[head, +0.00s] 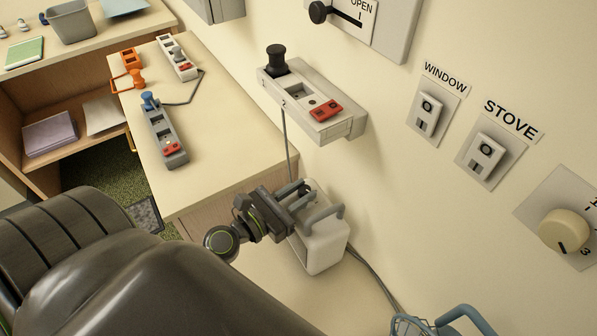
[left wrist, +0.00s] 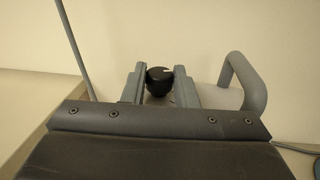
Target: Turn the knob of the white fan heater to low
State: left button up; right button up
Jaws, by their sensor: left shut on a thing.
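The white fan heater (head: 322,250) stands on the counter against the wall, with a grey handle (head: 330,212) on its top. My left gripper (head: 298,192) is at the top of the heater, beside the handle. In the left wrist view, the heater's black knob (left wrist: 159,83) sits between the two fingers, which are shut on it. A small pale mark shows on the knob's top, toward the right. The settings around the knob are hidden or too small to read. The handle also shows in the left wrist view (left wrist: 250,80). My right gripper is not in view.
A wall box with a black knob (head: 276,58) and red switch is above the heater. WINDOW (head: 428,117) and STOVE (head: 486,155) switches and a cream dial (head: 563,231) are on the wall. A blue wire-fronted thing (head: 467,316) stands at lower right. Power strips lie on the left desk.

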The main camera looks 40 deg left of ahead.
pick_arm(q)
jog(key=shift+y, duration=0.3)
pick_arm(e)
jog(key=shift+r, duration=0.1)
pick_arm(q)
jog(key=o, duration=1)
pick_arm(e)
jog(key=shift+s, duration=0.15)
